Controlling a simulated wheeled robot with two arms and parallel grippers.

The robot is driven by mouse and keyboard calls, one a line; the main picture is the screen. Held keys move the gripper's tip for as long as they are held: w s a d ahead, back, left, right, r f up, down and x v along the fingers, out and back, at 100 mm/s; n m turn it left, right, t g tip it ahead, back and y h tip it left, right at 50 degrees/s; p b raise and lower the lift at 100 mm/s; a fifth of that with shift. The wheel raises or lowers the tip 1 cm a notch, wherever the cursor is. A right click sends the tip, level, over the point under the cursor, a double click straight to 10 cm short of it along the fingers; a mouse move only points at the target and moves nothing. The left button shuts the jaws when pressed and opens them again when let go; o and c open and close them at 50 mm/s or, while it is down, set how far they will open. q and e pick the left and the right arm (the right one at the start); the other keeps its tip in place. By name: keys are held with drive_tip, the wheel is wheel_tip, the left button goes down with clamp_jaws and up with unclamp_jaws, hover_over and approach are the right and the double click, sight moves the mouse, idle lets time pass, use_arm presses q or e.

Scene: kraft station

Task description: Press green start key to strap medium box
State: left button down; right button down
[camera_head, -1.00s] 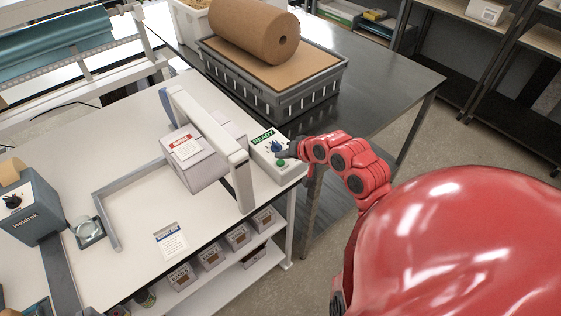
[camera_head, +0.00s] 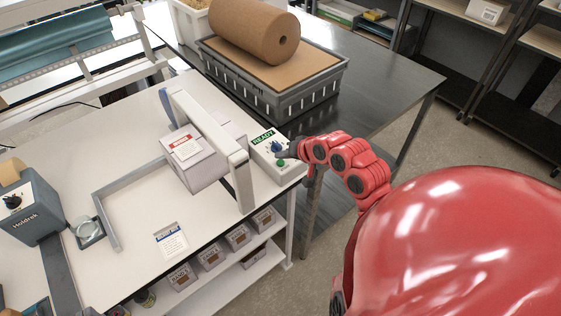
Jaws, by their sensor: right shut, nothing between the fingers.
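The green start key (camera_head: 281,162) is a small round button on the white control box (camera_head: 268,144), which also carries a blue knob (camera_head: 277,147) and a green READY display (camera_head: 263,137). A medium white box (camera_head: 196,170) with a red-headed label stands under the grey strapping arch (camera_head: 205,125). My right gripper (camera_head: 284,155), at the end of the red arm, is shut and empty. Its tip is close to the key and knob; I cannot tell whether it touches the key. My left gripper is not in view.
A grey crate (camera_head: 285,104) with a brown paper roll (camera_head: 252,30) stands on the dark table behind. A grey angled rail (camera_head: 126,180) and a tape dispenser (camera_head: 30,205) are on the white bench. Small labelled boxes (camera_head: 238,237) sit on the shelf below.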

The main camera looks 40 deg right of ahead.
sight(283, 165)
drive_tip(key=shift+f, duration=0.15)
idle(0.4)
drive_tip(key=shift+f, duration=0.3)
drive_tip(key=shift+f, duration=0.45)
idle(0.6)
drive_tip(key=shift+r+p, duration=0.55)
drive_tip(key=shift+r, duration=0.35)
wheel_tip(283, 165, up, 5)
drive_tip(key=p, duration=0.4)
idle(0.5)
